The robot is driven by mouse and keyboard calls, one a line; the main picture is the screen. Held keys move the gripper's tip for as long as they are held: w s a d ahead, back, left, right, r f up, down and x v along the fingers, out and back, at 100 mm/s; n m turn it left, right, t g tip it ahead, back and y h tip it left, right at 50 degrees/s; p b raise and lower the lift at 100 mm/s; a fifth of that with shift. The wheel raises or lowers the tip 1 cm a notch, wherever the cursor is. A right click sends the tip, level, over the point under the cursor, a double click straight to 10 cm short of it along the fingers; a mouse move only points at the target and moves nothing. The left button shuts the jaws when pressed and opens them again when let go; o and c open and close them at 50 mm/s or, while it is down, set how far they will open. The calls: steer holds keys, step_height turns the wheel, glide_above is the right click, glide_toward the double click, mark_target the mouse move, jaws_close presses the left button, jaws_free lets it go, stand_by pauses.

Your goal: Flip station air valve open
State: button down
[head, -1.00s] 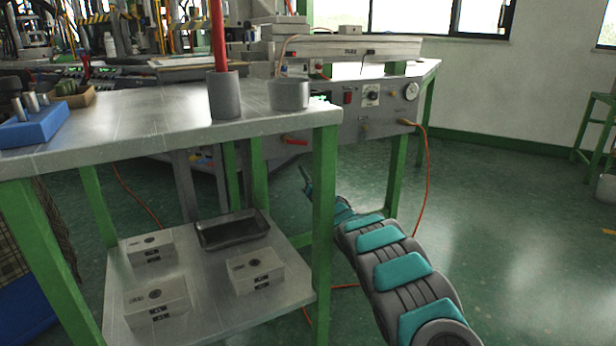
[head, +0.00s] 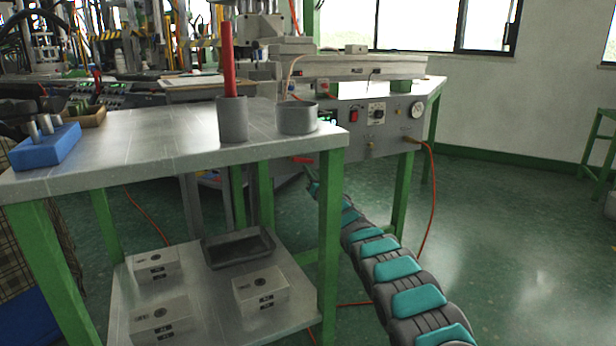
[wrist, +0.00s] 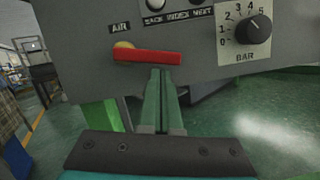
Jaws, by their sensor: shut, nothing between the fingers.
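The air valve's red lever (wrist: 150,56) lies roughly level under the AIR label (wrist: 119,27) in the wrist view, pointing right from its brass-coloured pivot (wrist: 123,46). It also shows in the head view (head: 302,160), just past the near table's corner. My gripper (wrist: 160,72) is shut and empty, its green fingers side by side. The fingertips are right at the lower edge of the lever, near its middle; I cannot tell whether they touch it. In the head view my gripper (head: 309,176) is partly hidden behind the green table leg.
The grey station panel carries a BAR knob (wrist: 254,29), a gauge (head: 417,112) and a red switch (head: 354,115). The near table (head: 110,155) with its green leg (head: 330,230) stands close left of my arm. An orange hose (head: 433,190) hangs at right; open floor lies beyond.

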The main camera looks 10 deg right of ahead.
steer(key=shift+f+b, duration=0.15)
steer(key=shift+b, duration=0.6)
steer(key=shift+w+d+b, duration=0.1)
steer(key=shift+d+b, duration=0.05)
steer(key=shift+b, duration=0.6)
steer(key=shift+w+d+r+n+y+b, duration=0.1)
steer(key=shift+d+r+n+y+b, duration=0.25)
steer(key=shift+r+n+b, duration=0.8)
steer(key=shift+f+m+b, duration=0.35)
steer(key=shift+f+b, duration=0.05)
steer(key=shift+f, duration=0.05)
